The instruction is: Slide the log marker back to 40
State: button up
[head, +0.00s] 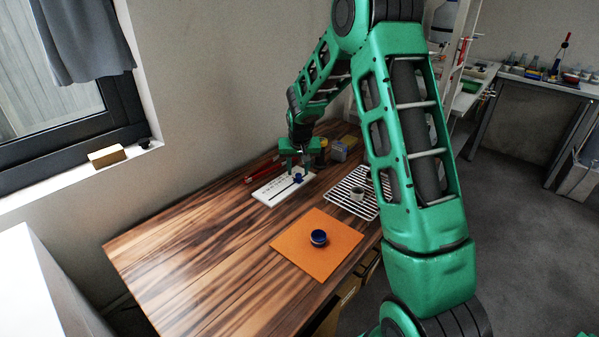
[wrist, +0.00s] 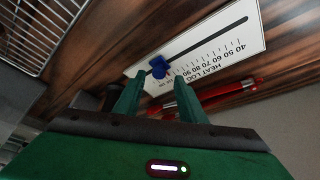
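The white heat log board (head: 271,194) lies on the wooden table; the wrist view shows it upside down (wrist: 235,38), with a black slot and a printed scale. The blue log marker (head: 298,178) sits in the slot near its high end, around or past 90 and far from 40; it also shows in the wrist view (wrist: 158,66). My gripper (head: 297,168) is above that end of the board. In the wrist view my gripper (wrist: 159,78) is open, with its fingertips on either side of the marker. I cannot tell whether either finger touches it.
Red pens (wrist: 228,90) lie beside the board. A wire rack (head: 347,186) with small vessels stands to its right in the head view. An orange mat (head: 290,242) with a blue bowl (head: 318,238) lies nearer. The table's left part is clear.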

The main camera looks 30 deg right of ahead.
jog(key=shift+x, duration=0.85)
